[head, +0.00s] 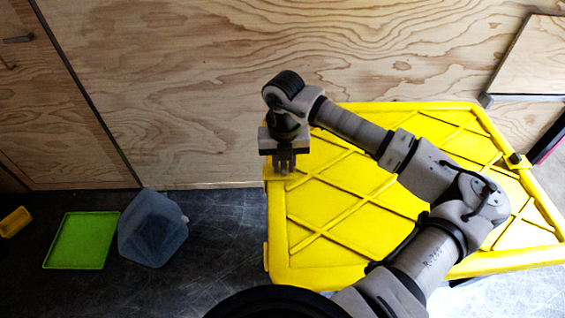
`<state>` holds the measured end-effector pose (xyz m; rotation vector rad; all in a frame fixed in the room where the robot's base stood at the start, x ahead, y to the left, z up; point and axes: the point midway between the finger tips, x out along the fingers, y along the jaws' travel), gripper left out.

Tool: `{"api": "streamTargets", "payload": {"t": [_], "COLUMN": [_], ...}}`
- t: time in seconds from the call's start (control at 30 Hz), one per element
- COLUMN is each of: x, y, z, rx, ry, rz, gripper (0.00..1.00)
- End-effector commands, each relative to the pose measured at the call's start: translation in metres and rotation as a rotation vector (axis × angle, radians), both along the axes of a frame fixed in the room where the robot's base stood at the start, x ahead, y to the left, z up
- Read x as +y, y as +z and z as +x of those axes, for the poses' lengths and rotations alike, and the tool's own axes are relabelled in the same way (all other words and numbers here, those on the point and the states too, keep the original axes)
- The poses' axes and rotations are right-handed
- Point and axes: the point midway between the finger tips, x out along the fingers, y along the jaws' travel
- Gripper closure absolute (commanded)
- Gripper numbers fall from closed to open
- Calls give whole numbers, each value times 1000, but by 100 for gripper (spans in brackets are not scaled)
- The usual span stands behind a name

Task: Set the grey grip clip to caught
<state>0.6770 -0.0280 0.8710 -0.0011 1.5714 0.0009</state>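My gripper (284,168) points down at the far left corner of a large yellow lid (340,215) with raised diagonal ribs. Its fingertips are over or against a yellow tab (268,172) at that corner; I cannot tell whether they touch it. The fingers look close together, but their gap is too small to judge. I cannot make out a grey grip clip for certain. A small dark fitting (516,159) sits on the lid's right edge, and I cannot tell whether it is the clip or how it is set. My arm hides part of the lid.
A clear bluish container (152,230), a green tray (82,241) and a small yellow bin (15,222) are on the dark floor at the left. A plywood wall (180,80) stands close behind the lid.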

Motion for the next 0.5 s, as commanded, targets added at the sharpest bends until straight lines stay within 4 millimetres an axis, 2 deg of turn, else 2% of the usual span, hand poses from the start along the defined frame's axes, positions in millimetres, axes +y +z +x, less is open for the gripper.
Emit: {"api": "streamTargets", "payload": {"t": [0.1, 0.37, 0.5], "x": [0, 0, 0], "y": [0, 1, 11], "z": [0, 0, 1], "rx": [0, -1, -3], "ry": [0, 0, 0], "rz": [0, 0, -2], "gripper": [64, 64, 64]}}
